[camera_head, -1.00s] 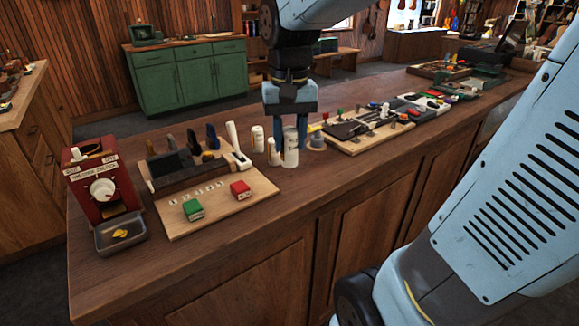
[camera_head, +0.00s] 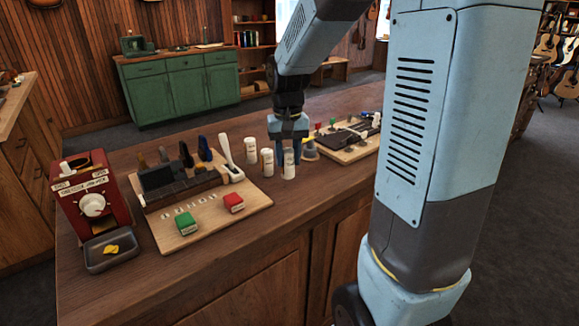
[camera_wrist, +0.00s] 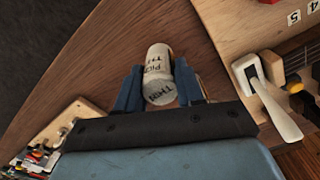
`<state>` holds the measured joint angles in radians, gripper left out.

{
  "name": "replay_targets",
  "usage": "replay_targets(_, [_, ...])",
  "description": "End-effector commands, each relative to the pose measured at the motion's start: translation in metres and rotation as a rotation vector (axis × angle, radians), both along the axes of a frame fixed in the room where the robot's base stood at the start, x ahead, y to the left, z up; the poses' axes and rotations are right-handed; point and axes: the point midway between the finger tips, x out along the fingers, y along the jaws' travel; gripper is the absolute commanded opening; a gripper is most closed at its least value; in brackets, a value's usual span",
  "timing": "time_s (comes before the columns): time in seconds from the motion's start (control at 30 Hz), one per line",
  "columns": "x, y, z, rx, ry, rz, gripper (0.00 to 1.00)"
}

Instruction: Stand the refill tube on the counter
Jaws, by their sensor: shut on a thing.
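The refill tube (camera_head: 289,166) is a small white cylinder held upright between the fingers of my gripper (camera_head: 289,155). Its base is at or just above the wooden counter (camera_head: 250,210); I cannot tell if it touches. In the wrist view the tube (camera_wrist: 158,72) shows dark lettering, including "THIN" on its grey end, with a blue finger of my gripper (camera_wrist: 159,88) on each side. Two similar white tubes stand on the counter to its left, a nearer one (camera_head: 267,162) and a farther one (camera_head: 251,150).
A red machine (camera_head: 92,200) stands at the counter's left end. Another board (camera_head: 345,150) is close on the right.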

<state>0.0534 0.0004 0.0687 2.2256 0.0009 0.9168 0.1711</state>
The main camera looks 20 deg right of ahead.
Motion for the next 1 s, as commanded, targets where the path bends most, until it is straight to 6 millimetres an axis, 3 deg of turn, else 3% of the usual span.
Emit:
replay_targets(0.17, [0.005, -0.002, -0.007, 0.0, 0.0, -0.001, 0.07])
replay_targets(0.4, [0.006, -0.003, -0.036, 0.0, 0.002, 0.0, 0.07])
replay_targets(0.8, [0.006, -0.003, -0.041, 0.0, -0.001, 0.0, 0.07])
replay_targets(0.83, [0.006, -0.003, -0.04, 0.0, -0.001, 0.0, 0.4])
replay_targets(1.0, [0.006, -0.003, -0.04, 0.0, -0.001, 0.0, 0.56])
